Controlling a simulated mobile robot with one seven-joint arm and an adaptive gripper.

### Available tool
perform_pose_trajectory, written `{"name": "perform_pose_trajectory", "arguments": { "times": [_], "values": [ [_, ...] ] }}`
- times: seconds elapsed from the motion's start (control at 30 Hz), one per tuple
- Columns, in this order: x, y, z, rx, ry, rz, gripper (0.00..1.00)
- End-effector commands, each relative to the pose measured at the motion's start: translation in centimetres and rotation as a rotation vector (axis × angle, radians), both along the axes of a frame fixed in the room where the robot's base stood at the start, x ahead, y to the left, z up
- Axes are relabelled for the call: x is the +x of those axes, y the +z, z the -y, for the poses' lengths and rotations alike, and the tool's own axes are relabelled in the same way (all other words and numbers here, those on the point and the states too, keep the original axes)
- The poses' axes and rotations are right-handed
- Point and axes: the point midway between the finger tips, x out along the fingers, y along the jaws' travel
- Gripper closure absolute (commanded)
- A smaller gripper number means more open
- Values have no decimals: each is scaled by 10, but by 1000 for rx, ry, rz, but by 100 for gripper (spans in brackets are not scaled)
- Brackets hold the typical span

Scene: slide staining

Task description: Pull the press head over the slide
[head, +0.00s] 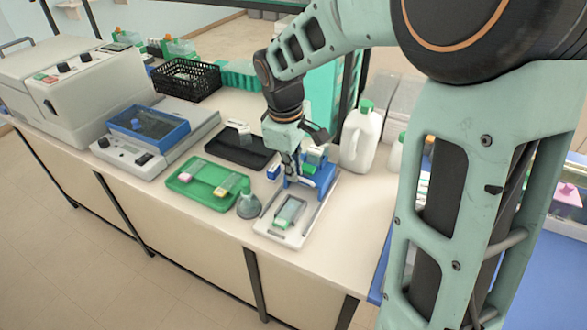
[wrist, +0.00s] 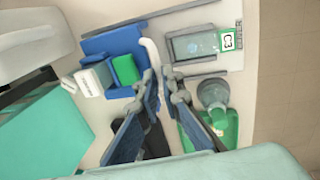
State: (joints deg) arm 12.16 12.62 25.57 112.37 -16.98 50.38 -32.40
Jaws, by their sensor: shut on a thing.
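The blue press head (head: 324,178) stands at the back of a white press base (head: 272,233). In the wrist view the blue press head (wrist: 100,45) has a pale curved handle (wrist: 149,52) at its side. My gripper (head: 291,181) is beside the press head. Its fingertips (wrist: 161,76) are close together at the handle and shut on it; the exact contact is partly hidden. The slide (head: 290,211) lies in a grey holder at the front of the base, clear of the press head. Its green-edged label reads C3 in the wrist view (wrist: 228,40).
A grey-green dropper bottle (head: 248,204) stands close left of the base. A green tray (head: 205,170) with slide boxes and a black tray (head: 238,150) lie further left. A white jug (head: 361,138) stands behind right. The bench's front edge is close to the base.

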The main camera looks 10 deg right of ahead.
Motion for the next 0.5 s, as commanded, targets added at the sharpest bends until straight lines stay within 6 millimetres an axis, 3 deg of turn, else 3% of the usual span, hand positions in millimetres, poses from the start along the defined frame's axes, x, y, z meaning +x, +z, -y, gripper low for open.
{"name": "perform_pose_trajectory", "arguments": {
  "times": [0.27,0.5],
  "values": [
    [-9,1,-8,-1,3,2,100],
    [-53,1,-40,-1,6,3,100]
  ]
}}
